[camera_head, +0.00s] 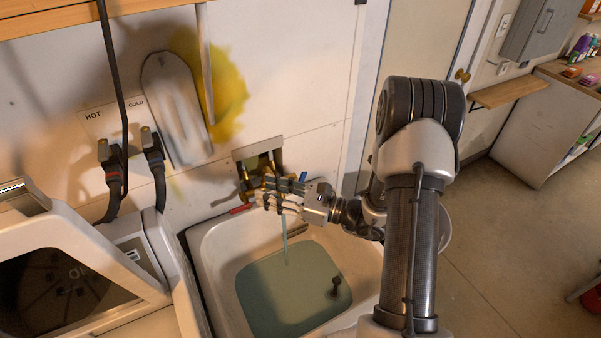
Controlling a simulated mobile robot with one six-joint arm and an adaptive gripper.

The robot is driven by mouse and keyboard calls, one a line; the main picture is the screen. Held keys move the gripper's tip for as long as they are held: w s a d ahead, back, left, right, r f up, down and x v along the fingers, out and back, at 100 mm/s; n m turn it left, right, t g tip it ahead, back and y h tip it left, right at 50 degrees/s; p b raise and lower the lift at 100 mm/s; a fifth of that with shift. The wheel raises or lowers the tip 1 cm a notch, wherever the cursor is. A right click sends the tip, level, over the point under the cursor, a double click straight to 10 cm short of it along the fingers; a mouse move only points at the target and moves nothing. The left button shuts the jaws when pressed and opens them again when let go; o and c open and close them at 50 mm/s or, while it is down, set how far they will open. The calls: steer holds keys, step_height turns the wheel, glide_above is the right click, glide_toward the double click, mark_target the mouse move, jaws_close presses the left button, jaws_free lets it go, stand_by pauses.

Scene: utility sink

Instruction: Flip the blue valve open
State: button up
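The blue valve handle (303,177) is a small blue piece at the wall above the sink, just above my gripper. A red handle (240,209) sticks out to the left, lower down. Brass pipework (248,183) sits in a recess in the wall between them. My gripper (268,191) reaches in from the right and covers much of the pipework. Its fingers overlap the fittings, so I cannot tell whether they touch the blue valve or are open or shut. A thin stream of water (286,248) falls below the gripper.
The white utility sink (215,245) holds greenish water (285,290) with a dark plug-like object (336,287) in it. A washing machine (80,270) stands close on the left. Hot and cold taps with hoses (153,150) are on the wall. Open floor (510,240) lies right.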

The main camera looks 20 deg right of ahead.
steer(key=d+f+m+t+h, duration=0.5)
steer(key=d+f+m+h, duration=0.3)
steer(key=d, duration=0.3)
steer(key=m+h, duration=0.4)
steer(key=m, duration=0.1)
glide_toward(303, 178)
steer(key=w+b, duration=0.1)
steer(key=w, duration=0.9)
steer(key=shift+w+a+b, duration=0.15)
steer(key=shift+w+b, duration=0.15)
steer(key=shift+w, duration=0.05)
steer(key=shift+c, duration=0.2)
steer(key=shift+n, duration=0.3)
jaws_close()
